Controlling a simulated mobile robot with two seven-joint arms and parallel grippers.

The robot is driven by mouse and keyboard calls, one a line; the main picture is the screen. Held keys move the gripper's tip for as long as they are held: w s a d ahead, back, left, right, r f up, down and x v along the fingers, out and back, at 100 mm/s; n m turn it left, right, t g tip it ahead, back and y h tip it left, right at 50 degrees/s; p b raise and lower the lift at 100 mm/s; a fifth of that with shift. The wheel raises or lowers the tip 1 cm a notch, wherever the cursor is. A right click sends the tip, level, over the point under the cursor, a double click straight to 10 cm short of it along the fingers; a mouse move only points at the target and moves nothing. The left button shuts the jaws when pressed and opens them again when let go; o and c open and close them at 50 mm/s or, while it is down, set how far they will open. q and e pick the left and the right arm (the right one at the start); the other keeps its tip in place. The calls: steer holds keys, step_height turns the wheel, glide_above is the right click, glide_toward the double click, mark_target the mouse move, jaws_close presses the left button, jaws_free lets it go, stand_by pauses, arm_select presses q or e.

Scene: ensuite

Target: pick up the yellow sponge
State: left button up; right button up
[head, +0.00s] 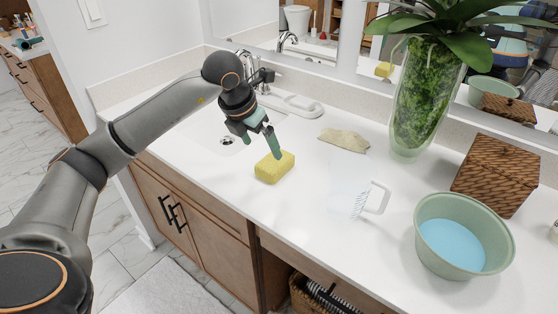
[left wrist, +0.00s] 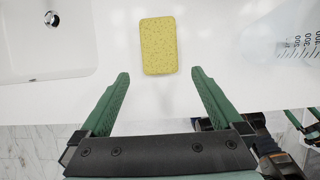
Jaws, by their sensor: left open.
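The yellow sponge (head: 274,167) lies flat on the white counter, right of the sink, in the head view. In the left wrist view the sponge (left wrist: 158,46) is at the top centre, beyond the fingertips and lined up with the gap between them. My left gripper (head: 268,142) is open and empty, with green fingers pointing down beside and above the sponge. In the left wrist view the left gripper (left wrist: 159,75) has its fingers wide apart, with the sponge narrower than the gap.
The sink (head: 235,135) is left of the sponge. The counter's front edge is close to the sponge.

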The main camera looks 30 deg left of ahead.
mark_target(271, 163)
arm_select(q)
steer(key=x, duration=0.4)
steer(key=shift+f, duration=0.1)
steer(key=shift+p+x, duration=0.35)
steer(key=shift+x, duration=2.55)
steer(key=shift+w, duration=0.15)
steer(key=c, duration=1.2)
